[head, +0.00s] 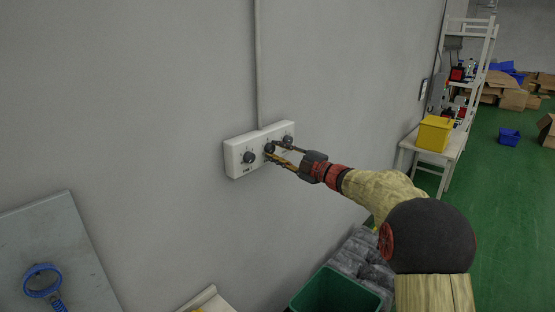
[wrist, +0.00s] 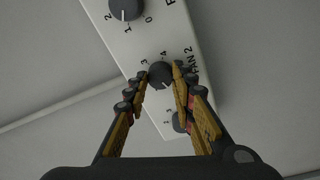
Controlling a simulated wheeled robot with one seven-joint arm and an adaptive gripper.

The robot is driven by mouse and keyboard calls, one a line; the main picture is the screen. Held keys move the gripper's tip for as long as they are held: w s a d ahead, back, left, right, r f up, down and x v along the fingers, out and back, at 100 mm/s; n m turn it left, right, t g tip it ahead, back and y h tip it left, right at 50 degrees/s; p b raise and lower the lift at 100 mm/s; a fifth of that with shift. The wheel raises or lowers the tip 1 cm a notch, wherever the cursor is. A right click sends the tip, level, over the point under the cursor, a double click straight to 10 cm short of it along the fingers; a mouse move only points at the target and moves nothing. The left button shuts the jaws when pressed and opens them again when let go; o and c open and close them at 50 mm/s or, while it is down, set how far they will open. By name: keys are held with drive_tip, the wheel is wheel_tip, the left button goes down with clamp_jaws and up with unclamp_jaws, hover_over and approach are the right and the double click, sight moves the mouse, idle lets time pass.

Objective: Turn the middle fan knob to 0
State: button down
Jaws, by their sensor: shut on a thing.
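A white fan control box (head: 238,172) is fixed to the grey wall and carries three dark round knobs in a row. The middle knob (wrist: 160,73) has "FAN 2" printed beside it, with the numerals 3 and 4 visible near its rim. A light mark shows on its lower part in the wrist view; its exact setting is hard to read. My gripper (head: 272,151) reaches in from the right, and its two fingers are closed on opposite sides of the middle knob. The fingers hide part of the dial numerals.
The left knob (head: 249,157) and right knob (head: 288,140) sit close on either side. A conduit (head: 259,65) runs up the wall from the box. Below are a green bin (head: 338,290) and a blue-handled object (head: 42,281) on a grey panel. A yellow box (head: 434,133) stands at right.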

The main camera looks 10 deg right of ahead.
drive_tip(key=shift+f+n+b, duration=0.2)
drive_tip(key=shift+n+b, duration=0.45)
drive_tip(key=shift+n, duration=0.45)
drive_tip(key=c, duration=1.5)
unclamp_jaws()
drive_tip(key=shift+r, duration=0.15)
drive_tip(key=v, duration=1.2)
